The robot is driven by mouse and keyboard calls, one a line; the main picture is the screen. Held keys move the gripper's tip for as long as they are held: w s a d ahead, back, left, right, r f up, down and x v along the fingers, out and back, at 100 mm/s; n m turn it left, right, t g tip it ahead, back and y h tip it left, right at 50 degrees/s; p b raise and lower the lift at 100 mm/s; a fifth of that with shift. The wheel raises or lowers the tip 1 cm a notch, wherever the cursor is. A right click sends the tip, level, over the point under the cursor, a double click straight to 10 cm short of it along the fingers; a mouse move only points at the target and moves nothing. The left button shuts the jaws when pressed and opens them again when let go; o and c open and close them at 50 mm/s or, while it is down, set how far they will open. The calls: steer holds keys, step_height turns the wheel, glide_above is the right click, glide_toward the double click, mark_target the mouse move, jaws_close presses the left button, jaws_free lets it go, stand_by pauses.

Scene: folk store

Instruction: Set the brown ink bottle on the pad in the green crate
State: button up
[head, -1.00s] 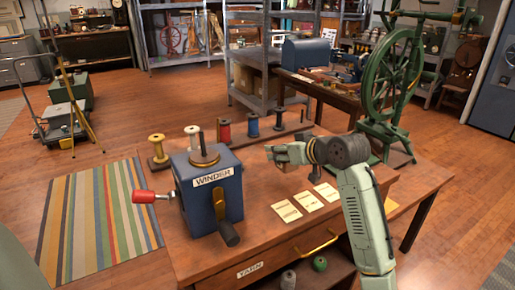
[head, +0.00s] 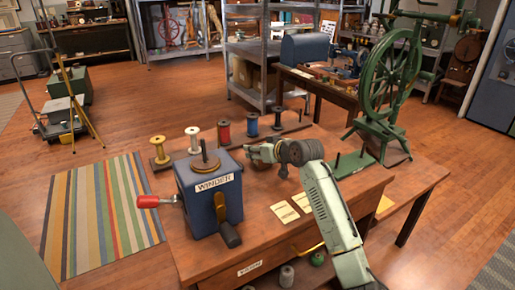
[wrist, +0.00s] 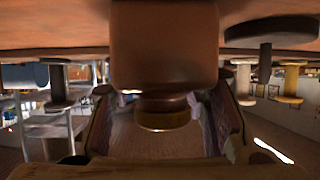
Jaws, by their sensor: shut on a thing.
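My gripper (head: 258,154) is over the back part of the wooden table, right of the blue winder. In the wrist view, which looks upside down, a brown bottle with a squarish body (wrist: 165,45) and a round dark cap (wrist: 165,112) sits between the two fingers of my gripper (wrist: 165,125). The fingers are shut on it near the neck. In the head view the bottle is mostly hidden by my gripper. I cannot make out the green crate or its pad in either view.
The blue winder (head: 212,192) with a red handle stands on the table's left. Several spools, one red (head: 224,133), stand behind it. Cards (head: 285,211) lie at the front right. A green spinning wheel (head: 388,85) stands at the right.

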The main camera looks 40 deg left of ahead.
steer(key=shift+f, duration=0.15)
steer(key=o, duration=1.3)
steer(key=shift+c, duration=0.2)
